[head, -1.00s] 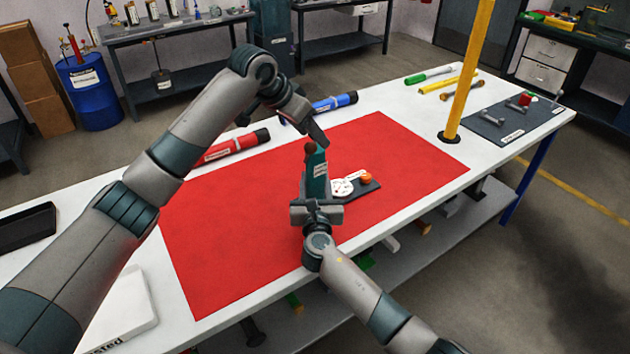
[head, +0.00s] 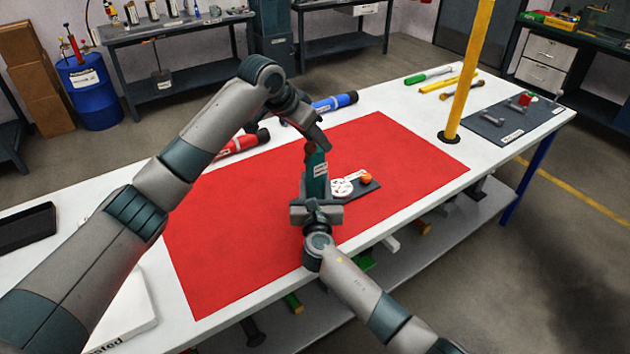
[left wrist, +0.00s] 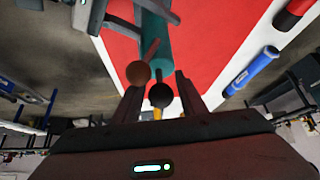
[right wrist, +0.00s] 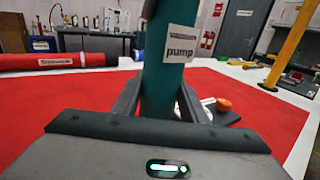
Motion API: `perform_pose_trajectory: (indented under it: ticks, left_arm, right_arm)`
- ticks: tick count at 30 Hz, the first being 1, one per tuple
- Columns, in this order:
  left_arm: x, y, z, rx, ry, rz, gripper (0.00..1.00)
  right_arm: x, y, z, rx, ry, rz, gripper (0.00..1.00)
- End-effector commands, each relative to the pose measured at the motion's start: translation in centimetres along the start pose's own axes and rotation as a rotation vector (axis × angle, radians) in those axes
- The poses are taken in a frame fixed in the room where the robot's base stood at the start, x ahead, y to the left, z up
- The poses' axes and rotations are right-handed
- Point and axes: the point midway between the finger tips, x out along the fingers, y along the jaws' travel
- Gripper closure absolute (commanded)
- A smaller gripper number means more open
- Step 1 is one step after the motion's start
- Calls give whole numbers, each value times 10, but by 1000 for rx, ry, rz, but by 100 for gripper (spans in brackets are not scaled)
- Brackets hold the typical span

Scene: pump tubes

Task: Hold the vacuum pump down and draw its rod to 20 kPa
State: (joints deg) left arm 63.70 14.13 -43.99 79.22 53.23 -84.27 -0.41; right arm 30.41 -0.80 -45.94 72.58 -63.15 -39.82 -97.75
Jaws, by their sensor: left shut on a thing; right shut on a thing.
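The green vacuum pump (head: 316,185) stands upright on the red mat (head: 230,230). My right gripper (head: 317,208) is shut around its body, with a finger on each side in the right wrist view (right wrist: 160,100). My left gripper (head: 315,146) is over the pump top, shut on the rod's end. In the left wrist view a black knob (left wrist: 160,95) sits between its fingers, and a brown ball (left wrist: 138,73) on a thin stem is beside it. The white round gauge (head: 341,188) lies right of the pump; its reading is too small to tell.
The gauge's dark base carries an orange knob (head: 366,179). A red tube (head: 244,143) and a blue tube (head: 335,102) lie behind the mat. A yellow post (head: 466,75) stands at the right. The mat's left and front parts are clear.

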Motion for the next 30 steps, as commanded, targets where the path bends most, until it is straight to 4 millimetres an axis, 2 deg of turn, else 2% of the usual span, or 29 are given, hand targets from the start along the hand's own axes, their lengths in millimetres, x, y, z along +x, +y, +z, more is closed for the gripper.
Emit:
perform_pose_trajectory:
  ticks: [14,15,16,30]
  left_arm:
    - [-10,-1,-7,0,4,-1,87]
    - [-11,-1,-8,0,4,-1,88]
    - [-11,-1,-8,0,4,-1,97]
    - [-21,-1,-14,0,3,-2,96]
  right_arm:
    - [0,-2,-2,0,4,-3,98]
    - [0,-2,-2,0,4,-3,99]
    - [0,-2,-2,0,4,-3,98]
    - [0,-2,-3,1,5,-4,98]
